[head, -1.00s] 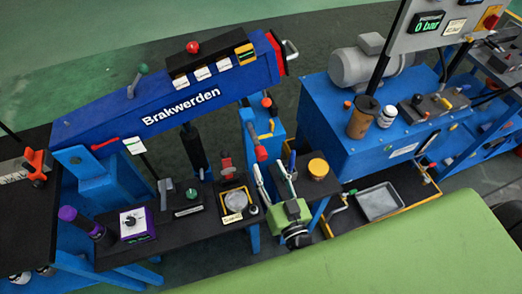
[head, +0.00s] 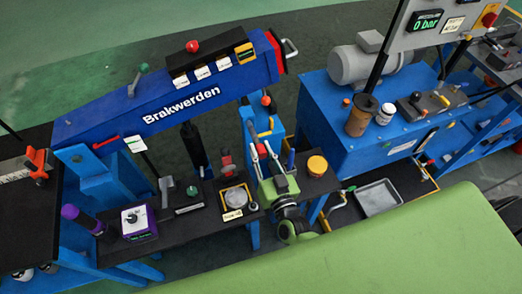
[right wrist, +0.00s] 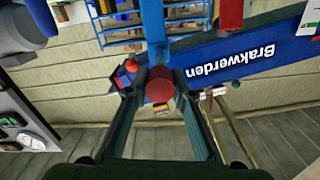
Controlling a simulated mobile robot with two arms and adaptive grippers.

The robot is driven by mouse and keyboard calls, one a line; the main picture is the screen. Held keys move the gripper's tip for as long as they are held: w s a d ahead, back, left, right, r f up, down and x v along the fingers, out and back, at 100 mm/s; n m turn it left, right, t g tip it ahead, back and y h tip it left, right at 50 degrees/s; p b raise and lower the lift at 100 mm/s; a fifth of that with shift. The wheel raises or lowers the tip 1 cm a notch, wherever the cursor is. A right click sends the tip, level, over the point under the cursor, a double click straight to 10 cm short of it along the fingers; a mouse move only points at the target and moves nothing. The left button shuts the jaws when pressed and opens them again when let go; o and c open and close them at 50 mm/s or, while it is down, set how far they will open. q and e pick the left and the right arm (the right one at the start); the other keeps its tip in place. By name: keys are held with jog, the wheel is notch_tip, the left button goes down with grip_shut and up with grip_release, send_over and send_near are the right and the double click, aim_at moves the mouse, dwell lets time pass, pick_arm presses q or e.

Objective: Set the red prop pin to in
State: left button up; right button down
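The red prop pin (head: 262,152) shows as a small red grip beside the blue post below the boom's tip. In the right wrist view its round red end (right wrist: 160,84) sits between the fingertips and fills the gap. My right gripper (head: 261,148) reaches up from the bench's right end, with one finger on each side of the red grip. The fingers appear shut on it in the right wrist view (right wrist: 160,78). The fingers partly hide the pin, and its shaft and hole cannot be made out. My left gripper is not in view.
The blue boom (head: 165,105) marked Brakwerden runs above the bench. A dark bench (head: 180,225) carries a purple-sided box (head: 138,222), a round dial (head: 235,198) and a yellow-topped cup (head: 317,165). A blue pump unit (head: 340,115) stands right.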

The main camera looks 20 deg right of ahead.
aim_at(263, 156)
jog(key=w+b, duration=0.1)
jog(key=w, duration=0.8)
jog(key=shift+a+b, duration=0.15)
jog(key=shift+b, duration=0.25)
jog(key=shift+s, duration=0.1)
jog(key=c, duration=1.7)
grip_release()
jog(key=shift+s, duration=0.1)
jog(key=shift+s+f, duration=0.1)
jog(key=shift+s, duration=0.25)
jog(key=s, duration=1.1)
jog(key=shift+s+d, duration=0.1)
jog(key=shift+d, duration=0.1)
